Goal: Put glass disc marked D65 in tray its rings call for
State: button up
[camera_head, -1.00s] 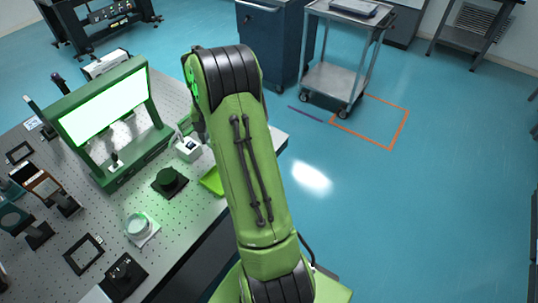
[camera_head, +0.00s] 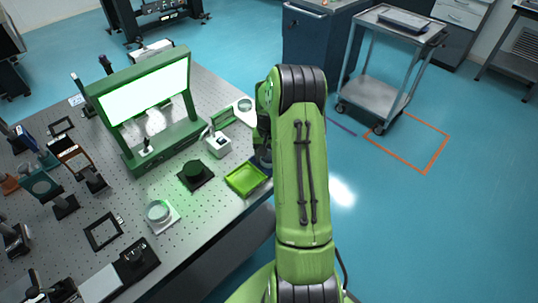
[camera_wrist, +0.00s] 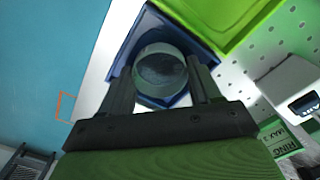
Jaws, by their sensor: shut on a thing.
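My gripper (camera_wrist: 160,85) is shut on a round glass disc (camera_wrist: 160,72), one dark finger on each side of it. In the wrist view the disc is over or in the blue tray (camera_wrist: 136,38); I cannot tell whether it touches the tray. No marking or rings on it can be read. The green tray (camera_wrist: 215,14) lies beside the blue one. In the head view the green tray (camera_head: 246,180) is near the table edge, and a small part of the blue tray (camera_head: 263,157) shows beside my arm, which hides the gripper and disc.
A green-framed lit panel (camera_head: 150,92) stands on the perforated table (camera_head: 205,225). A small white device with a display (camera_head: 218,146), a dark green round mount (camera_head: 194,173) and a white base with a round piece (camera_head: 160,214) stand nearby. A cart (camera_head: 375,95) stands on the floor.

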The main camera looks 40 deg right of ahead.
aim_at(269, 156)
jog(key=shift+f, duration=0.1)
jog(key=o, duration=1)
notch_tip(269, 156, up, 12)
jog(key=p, duration=0.2)
jog(key=s+a+r+n+t+h, duration=0.1)
jog(key=a+r+n, duration=0.1)
jog(key=a+r, duration=0.6)
jog(key=s+a+r+n+t, duration=0.2)
jog(key=s+a+r, duration=0.35)
jog(key=a, duration=0.35)
jog(key=s+a+n+t, duration=0.1)
jog(key=s+a, duration=0.2)
jog(key=s, duration=0.1)
jog(key=s+a+n, duration=0.2)
jog(key=s+a, duration=0.1)
jog(key=s, duration=0.2)
jog(key=s+a+r+n+t+y, duration=0.1)
jog(key=s+a, duration=0.2)
jog(key=s, duration=0.1)
jog(key=shift+s+a+n+t, duration=0.1)
jog(key=shift+s+n+t, duration=0.2)
